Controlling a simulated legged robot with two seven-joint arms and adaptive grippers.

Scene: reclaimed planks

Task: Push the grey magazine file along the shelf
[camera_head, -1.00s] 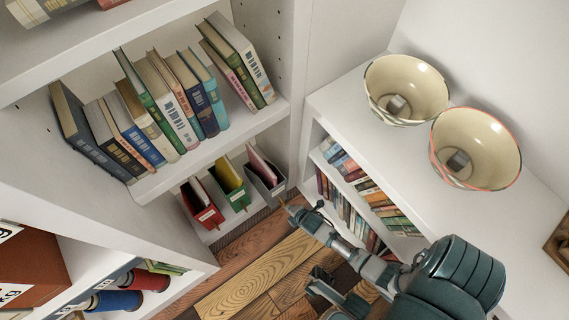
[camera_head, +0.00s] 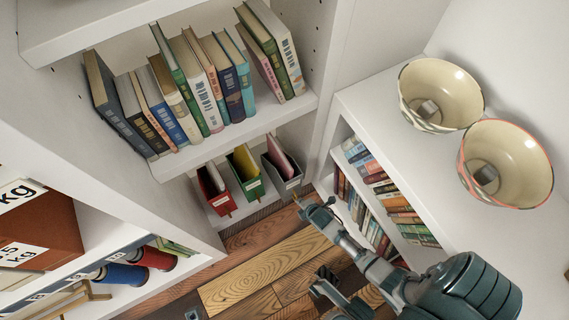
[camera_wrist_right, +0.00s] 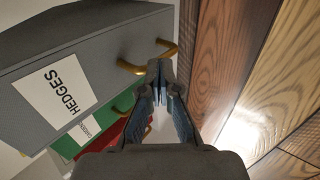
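The grey magazine file (camera_head: 285,174) stands at the right end of a row on the low shelf, with a pink item in it. In the right wrist view the grey file (camera_wrist_right: 95,60) fills the upper left, with a white HEDGES label and a brass pull on its front. My right gripper (camera_head: 303,205) is just in front of it. In the wrist view its fingertips (camera_wrist_right: 160,72) are together, with nothing seen between them, close beside the brass pull. I cannot tell whether they touch it.
A green file (camera_head: 247,174) and a red file (camera_head: 213,191) stand left of the grey one. A bookcase (camera_head: 384,196) stands to the right, with two bowls (camera_head: 440,95) on top. The wooden floor (camera_head: 262,273) in front is clear.

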